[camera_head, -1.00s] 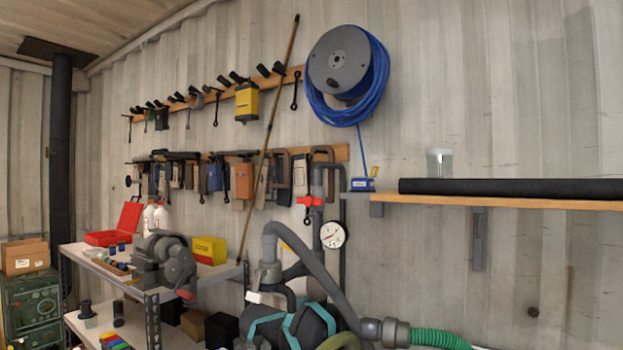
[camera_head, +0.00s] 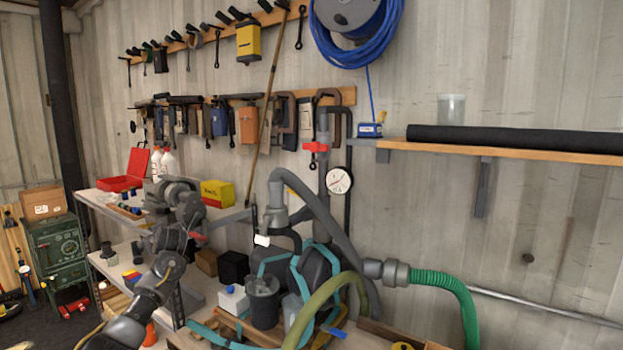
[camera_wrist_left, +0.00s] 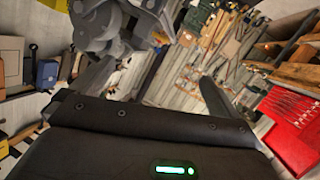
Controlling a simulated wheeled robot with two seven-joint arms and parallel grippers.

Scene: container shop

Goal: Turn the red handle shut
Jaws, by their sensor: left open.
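The red handle (camera_head: 316,147) sits on an upright grey pipe (camera_head: 323,175) against the back wall and lies crosswise to it. A round white gauge (camera_head: 340,180) is just below it to the right. In the head view my left arm comes in from the lower left, well to the left of the handle. The handle cannot be made out in that view. My right gripper is not in view.
A grey hose (camera_head: 322,230) arches in front below the handle. A wall shelf (camera_head: 480,151) juts out at the right. A long pole (camera_head: 270,90) leans left of the handle.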

